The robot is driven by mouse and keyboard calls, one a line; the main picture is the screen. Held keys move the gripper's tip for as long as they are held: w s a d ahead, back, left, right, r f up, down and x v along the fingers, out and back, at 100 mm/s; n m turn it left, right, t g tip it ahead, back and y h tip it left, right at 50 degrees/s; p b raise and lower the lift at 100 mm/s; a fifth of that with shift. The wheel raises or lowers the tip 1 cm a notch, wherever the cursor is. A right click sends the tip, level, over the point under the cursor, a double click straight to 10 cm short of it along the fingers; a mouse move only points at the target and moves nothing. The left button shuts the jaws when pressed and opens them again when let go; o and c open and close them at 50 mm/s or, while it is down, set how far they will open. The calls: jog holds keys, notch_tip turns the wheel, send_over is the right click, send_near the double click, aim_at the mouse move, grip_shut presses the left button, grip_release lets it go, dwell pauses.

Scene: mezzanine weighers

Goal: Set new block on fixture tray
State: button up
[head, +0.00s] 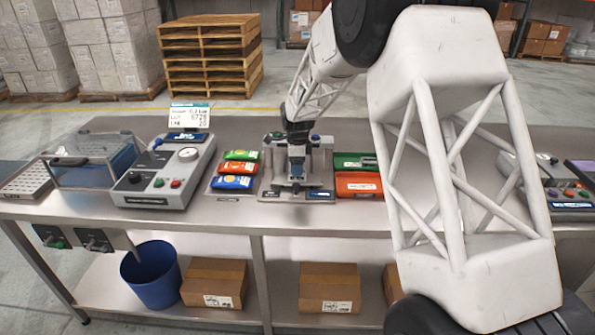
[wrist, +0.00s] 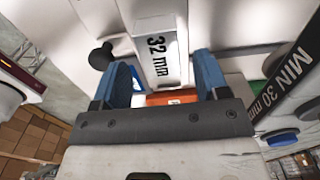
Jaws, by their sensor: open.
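My gripper (head: 296,176) is low over a grey fixture (head: 318,192) with a dark base, near the middle of the bench. In the wrist view my gripper (wrist: 163,76) has its two blue fingers apart. A pale block marked "32 mm" (wrist: 158,45) shows just beyond and between the fingertips. I cannot tell whether either finger touches it. A dark strip marked "MIN 30 mm" (wrist: 290,80) runs at the right of the wrist view. In the head view the gripper hides much of the fixture's middle, and I cannot make out the block or a separate fixture tray clearly.
Green, red and blue packets (head: 236,169) lie left of the fixture. A green bin (head: 352,160) and an orange bin (head: 357,186) stand to its right. A grey weigher (head: 165,177) and a clear-covered box (head: 95,160) are further left. My arm hides the bench's right part.

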notch_tip(320, 180, up, 9)
dwell(0.5)
jog(key=shift+r, duration=0.1)
dwell(0.6)
jog(key=s+d+r+n, duration=0.3)
jog(key=s+d+r, duration=0.15)
jog(key=s, duration=0.35)
jog(key=s+d+r+n+t, duration=0.1)
jog(key=s+d+r+n, duration=0.3)
jog(key=s, duration=0.5)
jog(key=s+d+r+n, duration=0.2)
jog(key=s+d+r, duration=0.35)
jog(key=s, duration=0.25)
jog(key=s+d+f+n, duration=0.1)
jog(key=s+d+n, duration=0.1)
jog(key=s, duration=0.7)
jog(key=s+d+f+n+t, duration=0.1)
jog(key=s+d+f+n, duration=0.1)
jog(key=s, duration=0.8)
jog(key=s+d+f+n, duration=0.1)
jog(key=s+d+n, duration=0.3)
jog(key=s, duration=0.6)
jog(key=shift+d+f+n+t, duration=0.15)
jog(key=shift+f+n+t, duration=0.15)
jog(key=shift+f+n, duration=0.1)
